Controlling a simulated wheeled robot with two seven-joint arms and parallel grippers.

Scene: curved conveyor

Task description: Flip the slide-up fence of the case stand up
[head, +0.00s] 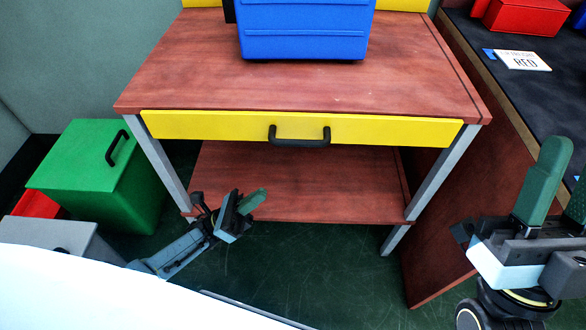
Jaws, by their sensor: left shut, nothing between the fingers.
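The case stand (180,75) is a red-brown table with grey legs and a lower shelf. Its yellow fence (210,126) lies along the front edge, with its top about level with the tabletop. A black handle (299,141) is at the middle of the fence. My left gripper (254,201) is shut and empty, in front of the lower shelf, below and left of the handle, touching nothing that I can see. My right gripper (568,168) is at the right edge, partly cut off, with its green fingers apart and nothing seen between them.
A blue case (303,30) stands on the back of the tabletop. A green box (85,165) with a black handle is at the left. A dark conveyor (490,50) at the right carries red cases (525,14) and a "RED" card (523,61). The floor before the stand is clear.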

